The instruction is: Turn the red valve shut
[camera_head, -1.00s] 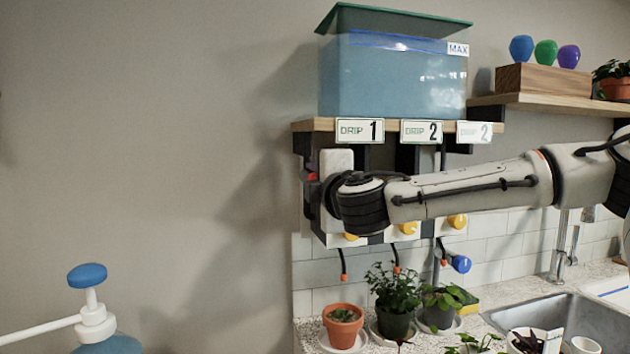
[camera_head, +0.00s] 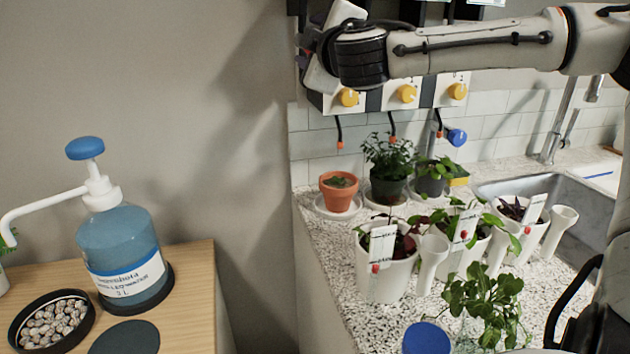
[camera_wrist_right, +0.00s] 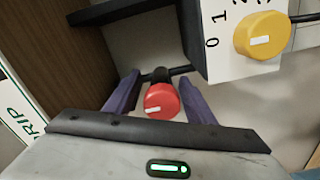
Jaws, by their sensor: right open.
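The red valve (camera_wrist_right: 160,100) is a round knob with a white mark on its face, on a dark pipe in the right wrist view. My right gripper (camera_wrist_right: 160,80) is open, with one purple finger on each side of the knob. A gap shows on both sides, so the fingers do not appear closed on it. In the head view my right arm (camera_head: 470,42) reaches in from the right, and its tilted pale gripper body (camera_head: 322,80) is in front of the wall unit. The valve is not clearly visible there. My left gripper is not in view.
A white panel with yellow dials (camera_head: 407,93) is close beside the gripper; one yellow dial (camera_wrist_right: 261,36) shows near the right finger. A blue knob (camera_head: 457,137) hangs below. Potted plants (camera_head: 338,195) stand on the counter underneath. A pump bottle (camera_head: 122,255) is at left.

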